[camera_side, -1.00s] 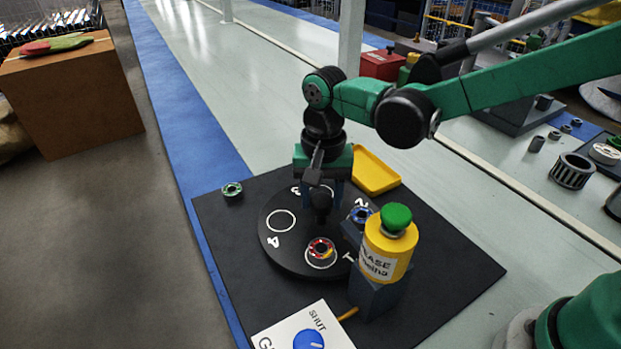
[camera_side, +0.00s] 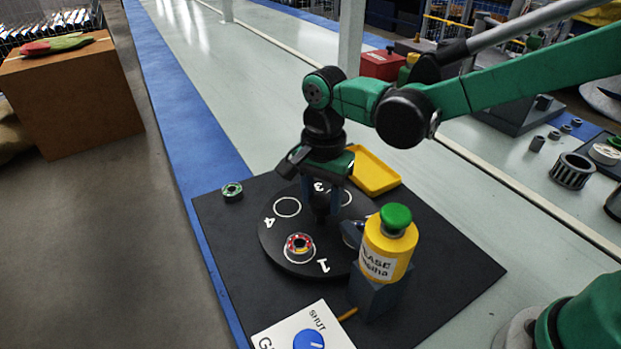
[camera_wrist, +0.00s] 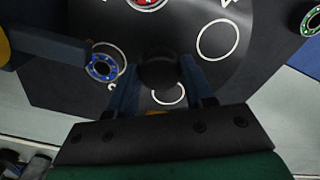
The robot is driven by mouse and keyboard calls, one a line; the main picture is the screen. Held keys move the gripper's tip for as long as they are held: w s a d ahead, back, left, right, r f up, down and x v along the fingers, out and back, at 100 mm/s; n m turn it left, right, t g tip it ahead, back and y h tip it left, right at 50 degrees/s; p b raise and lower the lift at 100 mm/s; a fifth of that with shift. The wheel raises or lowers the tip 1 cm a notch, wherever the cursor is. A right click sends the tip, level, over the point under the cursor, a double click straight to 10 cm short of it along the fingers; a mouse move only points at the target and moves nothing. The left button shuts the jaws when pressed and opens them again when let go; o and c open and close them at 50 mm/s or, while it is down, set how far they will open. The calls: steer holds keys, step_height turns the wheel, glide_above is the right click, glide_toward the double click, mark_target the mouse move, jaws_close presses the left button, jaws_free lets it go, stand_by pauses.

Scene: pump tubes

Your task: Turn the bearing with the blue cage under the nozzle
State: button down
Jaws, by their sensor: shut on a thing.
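A black turntable (camera_side: 275,245) with numbered white rings lies on the dark mat. My gripper (camera_side: 320,200) points down at its centre and is shut on the black knob (camera_wrist: 158,70), one finger on each side. The bearing with the blue cage (camera_wrist: 104,67) sits on the turntable; in the side view it is mostly hidden behind the nozzle block. A red-caged bearing (camera_side: 299,244) sits on the ring by number 1.
A yellow grease pot (camera_side: 388,252) with a green cap stands on the nozzle block. A white panel (camera_side: 300,335) with a blue dial, marked SHUT, lies in front. A green-caged bearing (camera_side: 232,191) and a yellow tray (camera_side: 373,172) lie off the turntable.

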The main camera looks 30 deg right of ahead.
mark_target(322, 199)
steer(key=shift+m, duration=3)
steer(key=shift+c, duration=1.7)
jaws_free()
steer(key=shift+r, duration=2.8)
